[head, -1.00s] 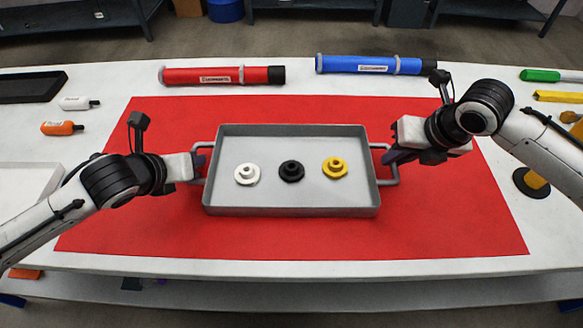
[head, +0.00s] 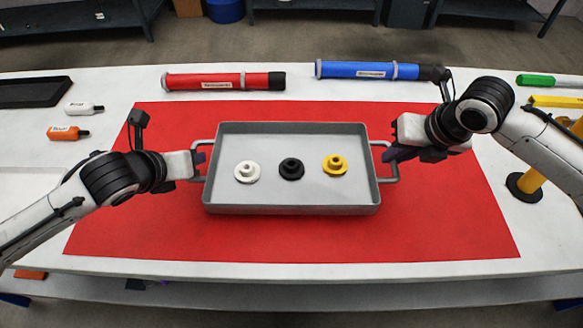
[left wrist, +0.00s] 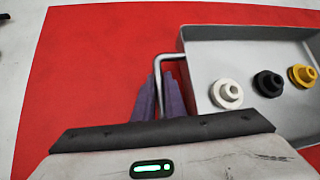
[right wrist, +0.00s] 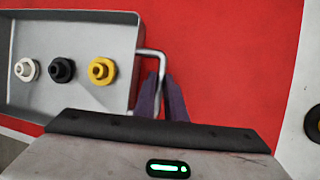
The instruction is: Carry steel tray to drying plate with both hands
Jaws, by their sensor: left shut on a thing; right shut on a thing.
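The steel tray (head: 292,209) is grey and rectangular, with a loop handle at each end. It looks level and held above the red mat (head: 440,230). A white fitting (head: 247,172), a black fitting (head: 291,168) and a yellow fitting (head: 335,164) stand in a row inside it. My left gripper (head: 202,160) is shut on the left handle (left wrist: 162,62). My right gripper (head: 387,155) is shut on the right handle (right wrist: 161,62). A pale flat surface (head: 22,183) at the left is partly behind my left arm; I cannot tell if it is the drying plate.
A red tube (head: 215,81) and a blue tube (head: 365,70) lie behind the mat. A black tray (head: 30,89), a white bottle (head: 84,108) and an orange bottle (head: 66,133) are at the left. A yellow post on a black base (head: 524,186) stands at the right.

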